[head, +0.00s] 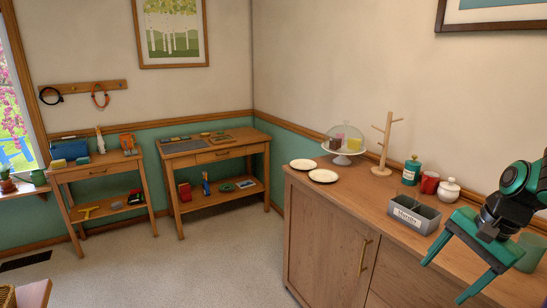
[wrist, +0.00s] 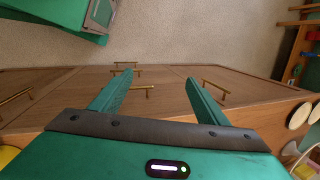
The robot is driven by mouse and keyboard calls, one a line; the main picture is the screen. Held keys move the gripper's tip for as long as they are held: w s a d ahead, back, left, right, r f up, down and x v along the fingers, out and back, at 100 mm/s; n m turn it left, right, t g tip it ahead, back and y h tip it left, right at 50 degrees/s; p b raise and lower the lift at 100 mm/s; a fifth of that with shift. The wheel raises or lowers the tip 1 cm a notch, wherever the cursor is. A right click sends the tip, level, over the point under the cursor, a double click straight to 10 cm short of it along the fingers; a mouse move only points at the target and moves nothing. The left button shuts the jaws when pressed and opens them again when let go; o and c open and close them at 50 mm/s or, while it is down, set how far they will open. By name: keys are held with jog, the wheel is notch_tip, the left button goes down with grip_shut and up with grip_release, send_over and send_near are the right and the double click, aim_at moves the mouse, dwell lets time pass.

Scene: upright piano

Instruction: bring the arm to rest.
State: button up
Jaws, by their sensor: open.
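My gripper (head: 443,281) is at the lower right of the head view, in front of the wooden sideboard (head: 328,225). Its two green fingers are spread apart with nothing between them. In the wrist view my gripper (wrist: 158,78) points toward the sideboard's front, where brass handles (wrist: 140,88) and the carpet beyond show between and past the fingers. My arm bends in from the right edge of the head view, and most of it is out of the picture.
On the sideboard stand a grey labelled box (head: 415,214), a red mug (head: 429,182), a white lidded pot (head: 449,190), a teal bottle (head: 411,171), a mug tree (head: 384,145), plates (head: 323,176) and a domed cake stand (head: 345,140). Two side tables (head: 217,153) stand behind open carpet (head: 190,260).

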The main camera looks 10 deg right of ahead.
jog(key=s+a+r+n+g+h, duration=0.1)
jog(key=s+a+n, duration=0.3)
jog(key=s+n, duration=0.4)
jog(key=s+g+h, duration=0.1)
jog(key=s, duration=0.1)
jog(key=shift+s, duration=0.3)
jog(key=shift+g, duration=0.3)
jog(key=shift+w+f, duration=0.25)
jog(key=shift+w, duration=0.4)
